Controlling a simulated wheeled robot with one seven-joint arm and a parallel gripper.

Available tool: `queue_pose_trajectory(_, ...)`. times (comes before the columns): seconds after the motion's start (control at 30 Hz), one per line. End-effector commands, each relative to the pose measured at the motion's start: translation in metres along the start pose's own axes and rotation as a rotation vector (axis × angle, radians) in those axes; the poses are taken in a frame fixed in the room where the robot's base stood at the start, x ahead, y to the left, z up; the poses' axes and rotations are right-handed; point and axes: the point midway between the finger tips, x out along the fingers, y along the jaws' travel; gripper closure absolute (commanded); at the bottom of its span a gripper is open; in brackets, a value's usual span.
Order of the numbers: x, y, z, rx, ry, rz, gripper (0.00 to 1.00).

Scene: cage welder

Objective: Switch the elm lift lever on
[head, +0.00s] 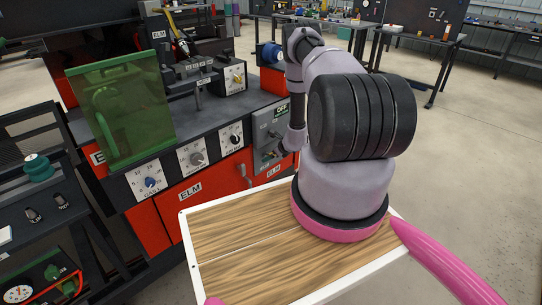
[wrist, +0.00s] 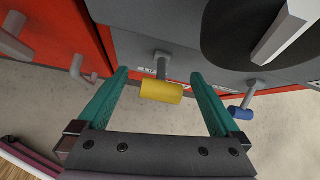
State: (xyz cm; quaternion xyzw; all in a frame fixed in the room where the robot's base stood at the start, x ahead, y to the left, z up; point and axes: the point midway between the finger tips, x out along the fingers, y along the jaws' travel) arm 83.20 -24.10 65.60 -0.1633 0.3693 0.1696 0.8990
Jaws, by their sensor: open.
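In the wrist view, a lever with a yellow cylindrical handle (wrist: 161,91) hangs on a grey stem from a grey panel. My gripper (wrist: 158,76) is open, with its teal fingers on either side of the yellow handle and gaps showing on both sides. A second lever with a blue handle (wrist: 240,112) is to the right, outside the fingers. The small label behind the yellow lever is partly hidden and too small to read.
Red panels with ELM labels (head: 190,191) and grey levers (head: 244,173) lie left of the box. Dial plates (head: 150,182) line the bench front. A green translucent shield (head: 120,110) stands on the bench. Concrete floor (head: 460,140) is clear to the right.

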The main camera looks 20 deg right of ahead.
Motion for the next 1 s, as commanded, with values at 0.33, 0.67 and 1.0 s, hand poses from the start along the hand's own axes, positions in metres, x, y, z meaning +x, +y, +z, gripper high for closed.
queue_pose_trajectory(0.33, -0.067, 0.0, 0.0, -0.001, 0.002, 0.0, 0.0)
queue_pose_trajectory(0.67, -0.1, 0.0, -0.001, -0.001, 0.002, 0.001, 0.0)
queue_pose_trajectory(1.0, -0.1, 0.001, -0.001, -0.001, 0.001, 0.001, 0.0)
